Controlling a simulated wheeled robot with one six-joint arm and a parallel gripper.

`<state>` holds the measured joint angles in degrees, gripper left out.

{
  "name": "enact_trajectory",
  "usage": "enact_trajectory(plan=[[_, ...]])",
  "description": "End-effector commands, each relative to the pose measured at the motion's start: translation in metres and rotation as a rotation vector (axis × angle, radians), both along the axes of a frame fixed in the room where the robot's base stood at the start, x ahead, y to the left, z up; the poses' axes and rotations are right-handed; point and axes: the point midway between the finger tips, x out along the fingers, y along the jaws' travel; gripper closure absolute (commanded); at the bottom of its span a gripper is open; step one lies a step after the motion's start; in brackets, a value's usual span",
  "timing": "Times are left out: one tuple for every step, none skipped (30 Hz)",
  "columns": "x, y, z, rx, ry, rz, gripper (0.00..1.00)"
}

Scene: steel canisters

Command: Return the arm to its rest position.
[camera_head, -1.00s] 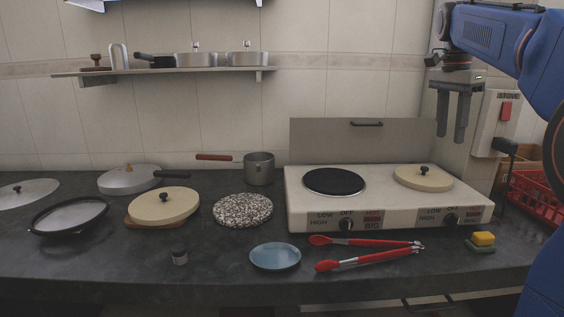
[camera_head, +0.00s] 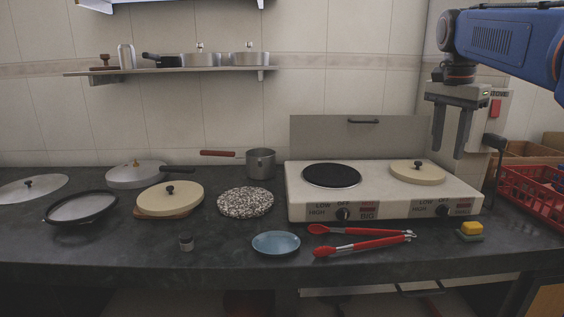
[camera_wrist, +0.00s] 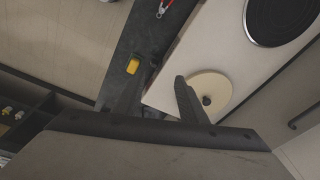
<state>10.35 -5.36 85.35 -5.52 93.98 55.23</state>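My gripper (camera_head: 449,134) hangs from the blue arm at the upper right in the head view, fingers pointing down. It is in the air above the right end of the stove, near the wall. Its two fingers (camera_wrist: 158,100) are apart with nothing between them. In the wrist view the cream lid (camera_wrist: 210,90) on the stove and the yellow-topped sponge (camera_wrist: 133,66) show beyond the fingers.
The two-burner stove (camera_head: 384,196) stands below my gripper, with a cream lid (camera_head: 418,173) on its right burner. Red tongs (camera_head: 362,245) and a blue plate (camera_head: 276,243) lie in front. A red basket (camera_head: 530,195) is at the right. A steel canister (camera_head: 126,57) stands on the wall shelf (camera_head: 165,71).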

Motion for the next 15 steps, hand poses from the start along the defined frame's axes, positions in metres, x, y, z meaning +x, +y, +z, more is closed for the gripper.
enact_trajectory(plan=[[-0.008,0.005,-0.004,-0.001,-0.007,0.031,0.62],[-0.013,0.008,-0.008,-0.002,-0.009,0.054,0.62],[-0.02,0.012,-0.013,-0.005,-0.016,0.085,0.62],[-0.026,0.016,-0.017,-0.006,-0.021,0.112,0.62],[-0.032,0.019,-0.022,-0.007,-0.025,0.142,0.62],[-0.041,0.025,-0.03,-0.01,-0.033,0.184,0.62],[-0.048,0.029,-0.035,-0.013,-0.039,0.217,0.62],[-0.055,0.033,-0.042,-0.015,-0.045,0.25,0.62],[-0.065,0.038,-0.051,-0.02,-0.052,0.294,0.62],[-0.072,0.041,-0.057,-0.024,-0.059,0.327,0.62],[-0.079,0.045,-0.064,-0.027,-0.064,0.359,0.62],[-0.088,0.05,-0.073,-0.033,-0.072,0.402,0.62],[-0.095,0.054,-0.08,-0.037,-0.08,0.435,0.62],[-0.103,0.057,-0.088,-0.04,-0.085,0.467,0.62],[-0.112,0.061,-0.098,-0.046,-0.093,0.51,0.62]])
